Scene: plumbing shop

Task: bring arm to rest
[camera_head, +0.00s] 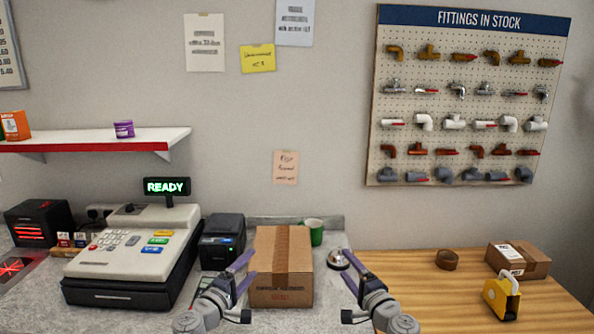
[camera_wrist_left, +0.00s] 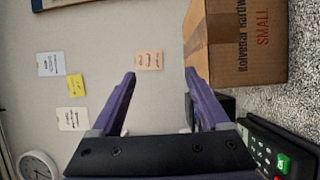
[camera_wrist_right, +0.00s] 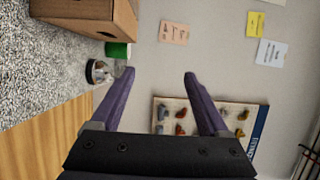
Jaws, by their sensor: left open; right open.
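My left gripper (camera_head: 243,272) is open and empty, in front of the left side of a cardboard box (camera_head: 282,268) in the head view. Its two purple fingers (camera_wrist_left: 160,84) stand apart in the left wrist view, with the box (camera_wrist_left: 245,45) beyond them at the upper right. My right gripper (camera_head: 348,270) is open and empty, to the right of the box near a service bell (camera_head: 338,260). Its fingers (camera_wrist_right: 158,78) stand apart in the right wrist view, with wall between them. I see nothing held in either gripper.
A cash register (camera_head: 135,255) and a card terminal or printer (camera_head: 222,240) stand left of the box. A green cup (camera_head: 314,232) is behind the bell. A tape dispenser (camera_head: 502,296), tape roll (camera_head: 446,259) and small box (camera_head: 518,260) sit on the wooden counter (camera_head: 430,300).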

